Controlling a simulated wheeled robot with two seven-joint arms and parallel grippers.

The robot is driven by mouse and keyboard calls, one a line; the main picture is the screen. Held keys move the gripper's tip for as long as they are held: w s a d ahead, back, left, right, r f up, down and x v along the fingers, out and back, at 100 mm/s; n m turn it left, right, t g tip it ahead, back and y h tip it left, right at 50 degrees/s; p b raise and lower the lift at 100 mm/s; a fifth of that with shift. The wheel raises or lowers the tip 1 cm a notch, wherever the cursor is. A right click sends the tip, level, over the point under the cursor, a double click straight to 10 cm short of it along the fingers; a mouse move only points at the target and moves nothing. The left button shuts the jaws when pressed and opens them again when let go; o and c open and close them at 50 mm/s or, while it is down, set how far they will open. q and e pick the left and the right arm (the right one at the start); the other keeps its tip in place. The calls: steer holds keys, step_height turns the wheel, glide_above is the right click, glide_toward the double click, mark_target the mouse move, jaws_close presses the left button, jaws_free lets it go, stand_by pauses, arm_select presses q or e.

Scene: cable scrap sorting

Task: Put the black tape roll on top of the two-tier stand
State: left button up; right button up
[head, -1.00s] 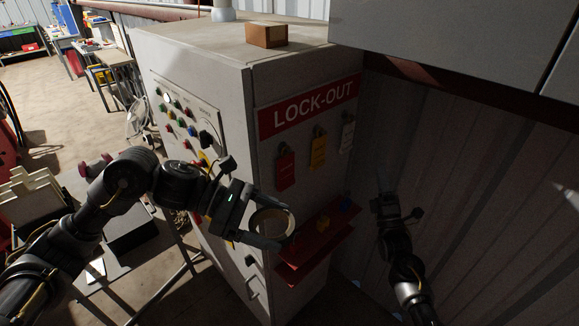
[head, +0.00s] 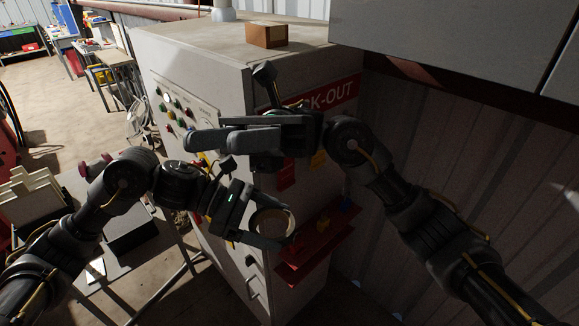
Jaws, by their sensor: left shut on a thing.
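The tape roll (head: 289,222) shows as a ring with a pale inner face and a dark rim, in front of the cabinet's front side. My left gripper (head: 277,226) is shut on it and holds it up in the air, beside the red ledge. My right gripper (head: 195,138) is raised above and left of the roll, across the cabinet's corner. Its fingers point left and are seen nearly edge-on, so their opening is unclear; no object shows in them. I cannot make out a two-tier stand for sure.
A grey cabinet (head: 190,52) with a button panel fills the middle; a brown box (head: 266,36) sits on its top. A red ledge (head: 318,246) juts from its front. A table with beige bins (head: 32,205) and a dark box (head: 132,232) stands at left.

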steer(key=s+a+f+m+t+h, duration=0.1)
steer(key=s+f+m+t+h, duration=0.2)
steer(key=s+f+m+h, duration=0.5)
steer(key=s+d+f+m+t+h, duration=0.4)
steer(key=s+d+f+m+t, duration=0.15)
steer(key=d+f+m, duration=0.2)
steer(key=m+t+y, duration=0.4)
steer(key=m+t, duration=0.9)
steer(key=m, duration=0.2)
glide_toward(291, 225)
step_height(291, 225, down, 8)
steer(key=shift+a+f, duration=0.15)
steer(key=shift+f, duration=0.1)
steer(key=shift+c, duration=0.4)
